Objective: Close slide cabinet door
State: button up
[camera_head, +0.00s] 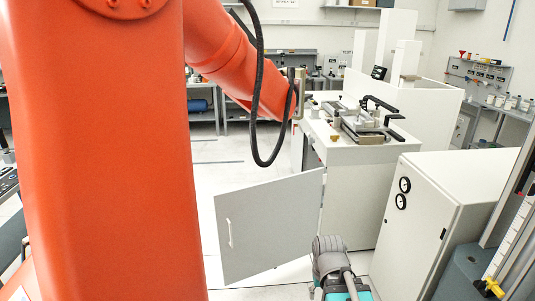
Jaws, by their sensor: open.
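The slide cabinet door (275,232) is a flat white panel with a slim pale handle (229,233) near its left edge. It stands open, swung out to the left from the front of the white cabinet (365,195). Its right edge meets the cabinet at the front left corner. The cabinet's inside is hidden from this angle. I cannot make out my gripper or its fingers in this view. Nothing is seen touching the door or its handle.
A large orange arm (100,150) with a black hose (258,90) fills the left and upper middle. A grey and teal device (330,262) stands low, in front of the door's right part. A white cabinet with round dials (425,215) stands right. Pale floor lies behind the door.

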aim_at(265, 226)
jog(key=z, duration=0.05)
jog(key=i, duration=0.9)
jog(key=u, duration=0.25)
